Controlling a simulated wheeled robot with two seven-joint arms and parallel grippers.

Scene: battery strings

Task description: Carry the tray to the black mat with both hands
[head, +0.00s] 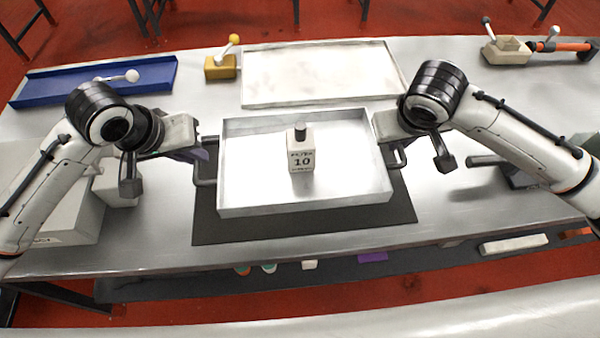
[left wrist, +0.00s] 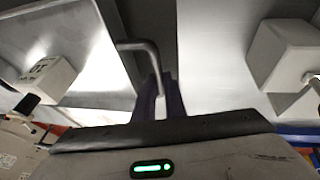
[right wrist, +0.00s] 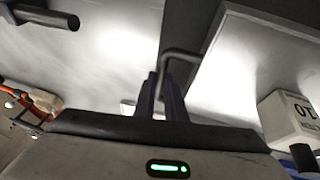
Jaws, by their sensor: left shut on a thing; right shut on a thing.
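The silver tray (head: 345,195) is over the black mat (head: 230,232) in the head view, with the mat showing around its front and sides. I cannot tell whether the tray touches the mat. My left gripper (head: 203,154) is shut on the tray's left handle (left wrist: 150,62). My right gripper (head: 397,142) is shut on the tray's right handle (right wrist: 178,58). The fingers show on the handles in both wrist views.
A white shallow tray (head: 320,75) lies behind. A blue tray (head: 60,82) is at the back left, with a yellow block (head: 220,67) beside the white tray. A pale box (head: 507,50) is at the back right. Grey boxes (head: 70,215) stand left of the mat.

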